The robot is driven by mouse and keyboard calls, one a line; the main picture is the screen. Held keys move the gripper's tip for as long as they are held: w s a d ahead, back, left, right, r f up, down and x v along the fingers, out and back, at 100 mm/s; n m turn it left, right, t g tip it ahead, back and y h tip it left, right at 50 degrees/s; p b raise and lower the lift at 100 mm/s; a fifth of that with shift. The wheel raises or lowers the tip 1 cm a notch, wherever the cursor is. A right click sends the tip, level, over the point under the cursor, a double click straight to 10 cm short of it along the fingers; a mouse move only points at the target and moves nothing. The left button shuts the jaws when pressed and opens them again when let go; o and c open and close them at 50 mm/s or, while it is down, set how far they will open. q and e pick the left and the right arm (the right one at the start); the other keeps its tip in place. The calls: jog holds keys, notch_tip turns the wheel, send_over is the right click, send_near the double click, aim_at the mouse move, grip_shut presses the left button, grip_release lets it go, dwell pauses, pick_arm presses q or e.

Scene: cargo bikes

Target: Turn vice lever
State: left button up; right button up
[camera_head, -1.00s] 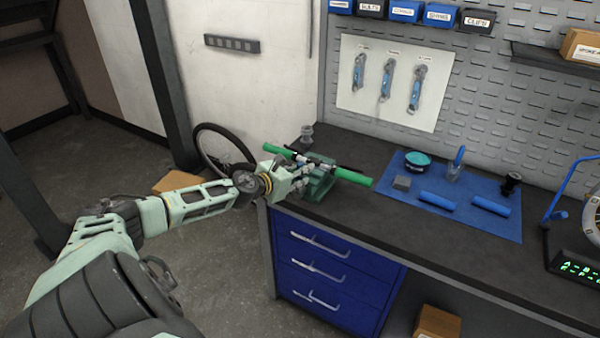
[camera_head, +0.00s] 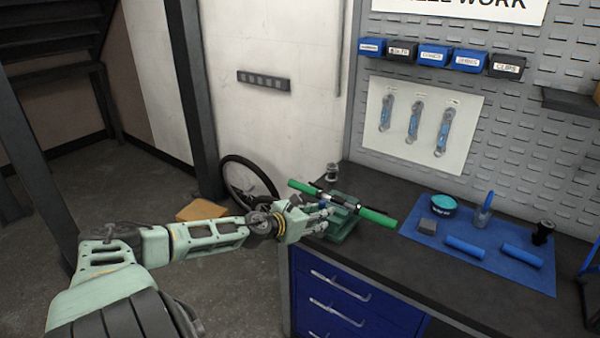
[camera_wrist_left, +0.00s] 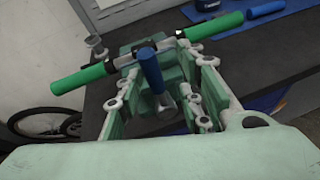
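The dark green vice (camera_head: 345,233) stands at the left end of the workbench and clamps a bar with green grips (camera_head: 378,217). In the left wrist view, the vice lever (camera_wrist_left: 151,70) has a blue handle that points up toward the camera. My left gripper (camera_head: 322,218) is at the near left side of the vice. The left wrist view shows its fingers (camera_wrist_left: 158,64) apart, one on each side of the blue handle. I cannot tell whether either finger touches it. My right gripper is not in view.
The dark workbench (camera_head: 385,265) has blue drawers (camera_head: 350,295) below. A blue mat (camera_head: 485,262) to the right carries blue cylinders (camera_head: 465,247), a grey block and a teal tin (camera_head: 443,207). A wheel (camera_head: 245,183) leans on the wall behind. Bare bench lies between vice and mat.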

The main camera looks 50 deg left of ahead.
pick_arm(q)
jog(key=v, duration=0.8)
dwell(0.4)
dwell(0.5)
